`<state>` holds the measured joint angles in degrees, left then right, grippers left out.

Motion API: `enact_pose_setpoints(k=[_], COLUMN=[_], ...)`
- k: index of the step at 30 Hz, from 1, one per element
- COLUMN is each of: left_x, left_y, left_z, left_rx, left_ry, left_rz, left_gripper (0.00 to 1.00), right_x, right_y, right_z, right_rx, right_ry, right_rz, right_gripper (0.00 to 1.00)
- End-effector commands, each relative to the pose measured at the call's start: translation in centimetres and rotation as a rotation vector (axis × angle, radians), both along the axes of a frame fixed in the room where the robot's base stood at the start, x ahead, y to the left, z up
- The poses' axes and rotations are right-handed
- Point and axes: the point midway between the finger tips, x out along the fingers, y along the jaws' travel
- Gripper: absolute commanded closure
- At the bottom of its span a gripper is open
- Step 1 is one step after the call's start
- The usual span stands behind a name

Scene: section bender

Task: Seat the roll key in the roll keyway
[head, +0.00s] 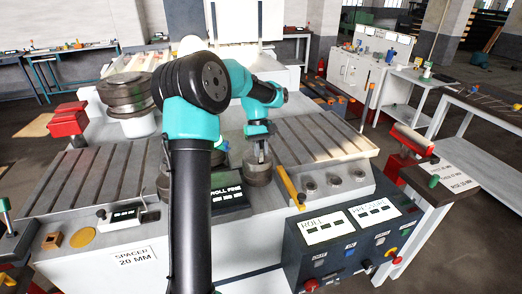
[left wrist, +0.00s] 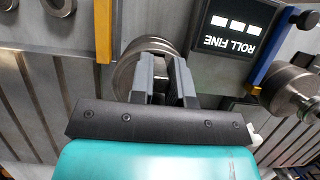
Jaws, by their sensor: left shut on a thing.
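My left gripper (head: 262,157) points down at a round steel roll (head: 258,176) near the front edge of the machine bed. In the left wrist view its two grey fingers (left wrist: 166,75) are close together over the same roll (left wrist: 128,72). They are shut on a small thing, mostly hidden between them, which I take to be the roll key. The fingers cover part of the roll's top, so I cannot see the keyway or tell whether the key touches it. My right gripper is not in view.
A ROLL FINE display (head: 229,196) stands just left of the roll, and a yellow bar (head: 291,187) stands to its right. A control box (head: 345,236) is at the front right. A stack of steel discs (head: 127,94) stands at the back left. The slotted bed (head: 322,137) is clear on the right.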

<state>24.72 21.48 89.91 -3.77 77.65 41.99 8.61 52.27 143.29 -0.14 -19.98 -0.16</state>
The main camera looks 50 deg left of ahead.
Motion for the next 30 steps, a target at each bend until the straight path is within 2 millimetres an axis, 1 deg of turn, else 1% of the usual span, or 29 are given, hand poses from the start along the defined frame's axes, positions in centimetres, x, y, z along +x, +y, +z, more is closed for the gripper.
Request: enact_pose_setpoints(k=[13, 29, 30], left_x=[0.0, 0.0, 0.0], left_y=[0.0, 0.0, 0.0], left_z=[-0.1, -1.1, -1.1], left_rx=[0.000, 0.000, 0.000], left_ry=[0.000, 0.000, 0.000], left_rz=[0.000, 0.000, 0.000], left_gripper=[1.00, 1.00, 0.81], right_x=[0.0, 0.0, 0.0], right_y=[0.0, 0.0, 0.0], right_z=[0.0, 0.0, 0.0], right_rx=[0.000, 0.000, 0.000], right_ry=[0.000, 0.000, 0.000], right_rz=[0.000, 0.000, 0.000], right_gripper=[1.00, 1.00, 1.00])
